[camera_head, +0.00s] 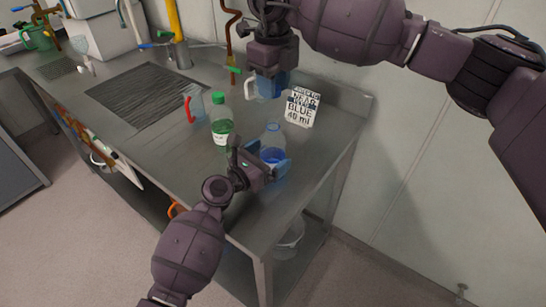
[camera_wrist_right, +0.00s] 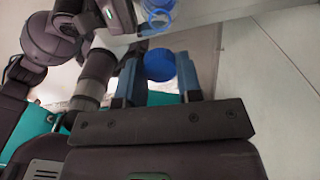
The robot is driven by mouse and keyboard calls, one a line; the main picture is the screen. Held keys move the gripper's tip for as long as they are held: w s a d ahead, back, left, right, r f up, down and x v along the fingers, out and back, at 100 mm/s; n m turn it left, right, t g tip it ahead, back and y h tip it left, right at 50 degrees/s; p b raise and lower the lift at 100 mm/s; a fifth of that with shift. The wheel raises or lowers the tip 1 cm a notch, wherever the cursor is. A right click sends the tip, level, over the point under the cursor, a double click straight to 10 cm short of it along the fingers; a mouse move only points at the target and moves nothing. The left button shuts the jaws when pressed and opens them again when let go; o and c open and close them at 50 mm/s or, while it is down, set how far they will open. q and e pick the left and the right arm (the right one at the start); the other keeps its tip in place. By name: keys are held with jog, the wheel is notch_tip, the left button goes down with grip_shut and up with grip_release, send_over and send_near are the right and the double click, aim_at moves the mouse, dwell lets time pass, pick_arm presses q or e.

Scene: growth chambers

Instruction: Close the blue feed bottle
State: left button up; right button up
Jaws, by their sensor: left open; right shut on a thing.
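The blue feed bottle (camera_head: 273,137), clear with blue liquid, stands upright near the bench's right end. Its neck looks uncapped. My left gripper (camera_head: 272,162) is open, with its blue fingers around the bottle's lower body; I cannot tell whether they touch it. My right gripper (camera_head: 268,90) is above and behind the bottle. In the right wrist view it is shut on a round blue cap (camera_wrist_right: 160,65), held between its two blue fingers. The bottle also shows in that view (camera_wrist_right: 158,13), apart from the cap. In the head view the cap is hidden by the gripper.
A green-capped bottle (camera_head: 222,127) stands left of the blue one. A red-handled jug (camera_head: 195,104) is behind it, and a white-handled jug (camera_head: 251,89) is near my right gripper. A sign reading BLUE 40 ml (camera_head: 303,107) stands behind the bottle. The bench's front (camera_head: 165,155) is clear.

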pick_arm(q)
jog(key=shift+w+d, duration=0.5)
jog(key=c, duration=1.3)
jog(key=shift+c, duration=0.2)
pick_arm(e)
jog(key=shift+f, duration=2.5)
